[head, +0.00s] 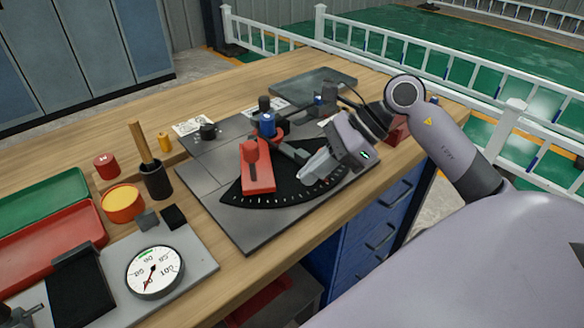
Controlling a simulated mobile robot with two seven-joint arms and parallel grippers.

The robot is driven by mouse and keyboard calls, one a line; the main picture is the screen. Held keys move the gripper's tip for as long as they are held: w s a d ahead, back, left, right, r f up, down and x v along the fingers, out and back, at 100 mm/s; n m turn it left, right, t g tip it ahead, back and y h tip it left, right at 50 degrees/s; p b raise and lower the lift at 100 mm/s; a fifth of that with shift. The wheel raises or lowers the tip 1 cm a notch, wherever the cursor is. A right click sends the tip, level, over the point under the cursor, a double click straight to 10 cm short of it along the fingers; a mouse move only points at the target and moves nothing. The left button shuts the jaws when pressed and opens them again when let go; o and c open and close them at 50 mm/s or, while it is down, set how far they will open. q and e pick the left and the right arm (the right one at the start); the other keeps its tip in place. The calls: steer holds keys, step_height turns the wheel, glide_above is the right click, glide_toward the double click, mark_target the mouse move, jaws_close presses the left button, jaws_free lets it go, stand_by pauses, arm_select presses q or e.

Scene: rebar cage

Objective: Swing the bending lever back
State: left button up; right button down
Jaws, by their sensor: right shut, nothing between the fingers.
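The bending device stands on a grey plate (213,180) on the wooden bench. A red lever (259,178) with an upright red knob lies over the left part of a black fan-shaped scale (284,190) with white marks. A blue post (267,124) and dark posts stand behind it, with a dark grey bar running toward the right. My right gripper (312,170) is shut and empty, over the right part of the scale. It is apart from the red lever, to its right. My left gripper is out of view.
A round dial gauge (154,272) stands at the front left. Red (45,245) and green (40,200) trays, an orange-topped tub (122,203) and a dark cup (155,181) with a wooden handle are left of the plate. A dark tray (312,82) lies behind.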

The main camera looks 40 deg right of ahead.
mark_target(254, 150)
steer(key=shift+w+a+r+p, duration=0.1)
steer(key=shift+w+a+p, duration=0.2)
steer(key=shift+a, duration=0.3)
steer(key=shift+w+a+p, duration=0.15)
steer(key=shift+w+a, duration=0.15)
steer(key=shift+a, duration=0.3)
steer(key=shift+w+a, duration=0.25)
steer(key=shift+a, duration=0.25)
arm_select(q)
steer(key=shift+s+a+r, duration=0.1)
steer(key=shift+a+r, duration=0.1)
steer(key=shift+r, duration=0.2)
arm_select(e)
steer(key=shift+a, duration=0.1)
steer(key=shift+w+a, duration=0.15)
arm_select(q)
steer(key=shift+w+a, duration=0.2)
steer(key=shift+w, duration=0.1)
arm_select(e)
steer(key=shift+a+m+t, duration=0.2)
steer(key=shift+m+t, duration=0.1)
steer(key=shift+m, duration=0.1)
